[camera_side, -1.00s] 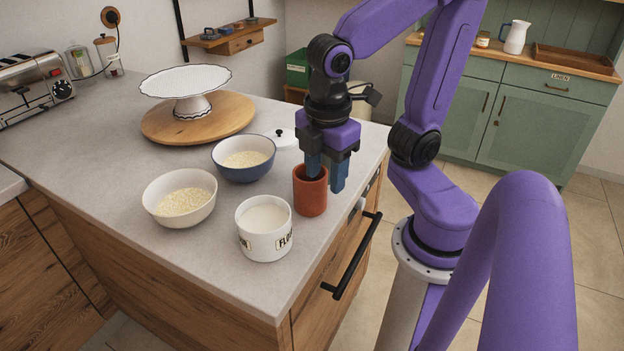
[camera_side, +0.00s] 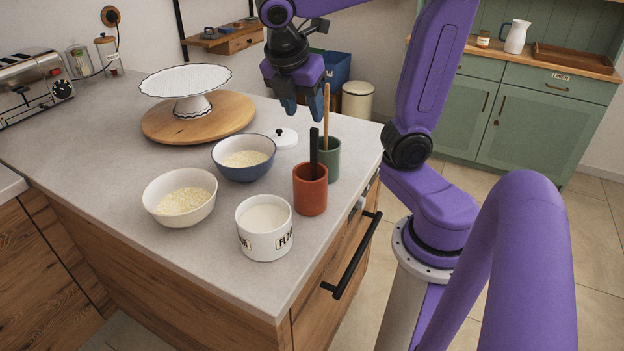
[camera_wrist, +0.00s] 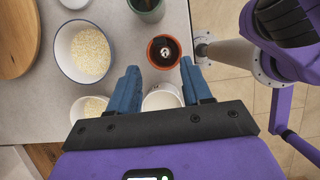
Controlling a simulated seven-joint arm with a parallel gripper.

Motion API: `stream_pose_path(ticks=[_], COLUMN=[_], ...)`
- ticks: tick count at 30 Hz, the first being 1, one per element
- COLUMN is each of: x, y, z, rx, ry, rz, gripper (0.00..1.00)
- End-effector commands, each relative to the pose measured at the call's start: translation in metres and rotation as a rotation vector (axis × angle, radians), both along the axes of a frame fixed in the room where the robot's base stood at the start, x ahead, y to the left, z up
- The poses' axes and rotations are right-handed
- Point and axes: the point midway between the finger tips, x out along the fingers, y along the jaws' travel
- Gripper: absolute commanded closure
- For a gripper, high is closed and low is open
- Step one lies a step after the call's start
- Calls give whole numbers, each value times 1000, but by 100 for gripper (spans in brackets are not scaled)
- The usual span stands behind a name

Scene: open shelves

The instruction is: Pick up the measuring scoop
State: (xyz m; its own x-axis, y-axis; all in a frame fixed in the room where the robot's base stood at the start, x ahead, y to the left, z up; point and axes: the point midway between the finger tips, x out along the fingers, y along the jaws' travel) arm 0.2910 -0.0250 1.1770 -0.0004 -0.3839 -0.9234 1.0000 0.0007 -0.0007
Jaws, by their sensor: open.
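A black handle (camera_side: 314,155) stands upright in a terracotta cup (camera_side: 311,192) near the counter's right edge. It may be the measuring scoop, but its lower end is hidden in the cup. In the wrist view, the terracotta cup (camera_wrist: 152,57) shows from above with a dark shape (camera_wrist: 166,50) inside. My gripper (camera_side: 303,112) is open and empty, above and behind the cups. In the wrist view its blue fingers (camera_wrist: 158,74) are spread wide, with the terracotta cup beyond their tips.
A green cup (camera_side: 331,166) holding a wooden handle (camera_side: 326,118) stands just behind the terracotta cup. A white flour canister (camera_side: 265,243), a cream bowl (camera_side: 160,212) and a blue bowl (camera_side: 233,172) stand to the left. A cake stand (camera_side: 192,105) is farther back.

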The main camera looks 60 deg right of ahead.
Motion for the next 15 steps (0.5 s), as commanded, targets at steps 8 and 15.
stream_pose_path(ticks=[8,15], x=[-1,0], y=[-19,-24], z=[-45,-60], rx=[-2,1], ry=[3,0], rz=[-2,-1], gripper=[51,51])
